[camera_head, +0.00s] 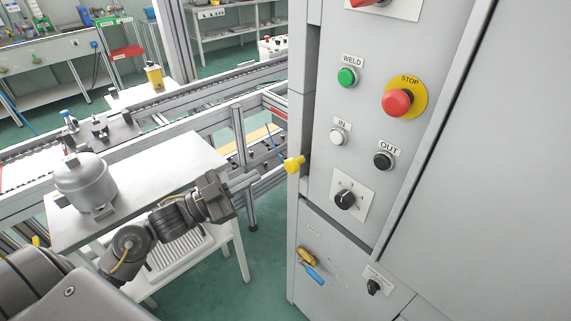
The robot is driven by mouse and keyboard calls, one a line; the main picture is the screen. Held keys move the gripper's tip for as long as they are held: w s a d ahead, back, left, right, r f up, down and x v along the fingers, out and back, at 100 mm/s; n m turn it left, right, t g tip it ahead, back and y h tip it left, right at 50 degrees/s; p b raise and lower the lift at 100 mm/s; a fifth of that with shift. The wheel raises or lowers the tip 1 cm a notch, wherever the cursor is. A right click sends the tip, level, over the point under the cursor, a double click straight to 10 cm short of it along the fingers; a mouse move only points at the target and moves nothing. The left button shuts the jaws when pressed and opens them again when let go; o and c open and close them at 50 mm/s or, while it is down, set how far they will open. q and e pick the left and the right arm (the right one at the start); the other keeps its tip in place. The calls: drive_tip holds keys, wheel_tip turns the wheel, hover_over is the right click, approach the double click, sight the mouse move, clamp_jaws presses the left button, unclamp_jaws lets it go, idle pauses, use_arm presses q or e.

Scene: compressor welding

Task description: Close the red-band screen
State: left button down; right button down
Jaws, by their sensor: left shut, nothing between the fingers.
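My left gripper (246,181) reaches in from the lower left, in front of the white table and left of the grey cabinet. Its fingers are together and empty, pointing right toward the cabinet's edge. A small red strip (279,113) shows on the frame just left of the cabinet, partly hidden by it. I cannot tell whether this strip belongs to the red-band screen. No screen shows clearly. My right gripper is not in view.
A metal compressor (85,182) stands on the white table (190,160). A conveyor (190,100) runs behind.

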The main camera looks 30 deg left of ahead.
use_arm(q)
wheel_tip(320, 180, up, 3)
drive_tip(key=s+d+m+g+h, duration=0.1)
drive_tip(key=s+d+m+h, duration=0.1)
wheel_tip(320, 180, up, 4)
drive_tip(key=p, duration=0.4)
hover_over(287, 165)
drive_tip(key=s+d, duration=0.2)
drive_tip(key=s, duration=0.1)
drive_tip(key=f, duration=0.2)
drive_tip(key=w+f, duration=0.1)
drive_tip(key=shift+a, duration=0.25)
drive_tip(key=shift+w+a+f, duration=0.1)
drive_tip(key=shift+a+f, duration=0.3)
drive_tip(key=shift+f, duration=0.25)
drive_tip(key=shift+f, duration=0.1)
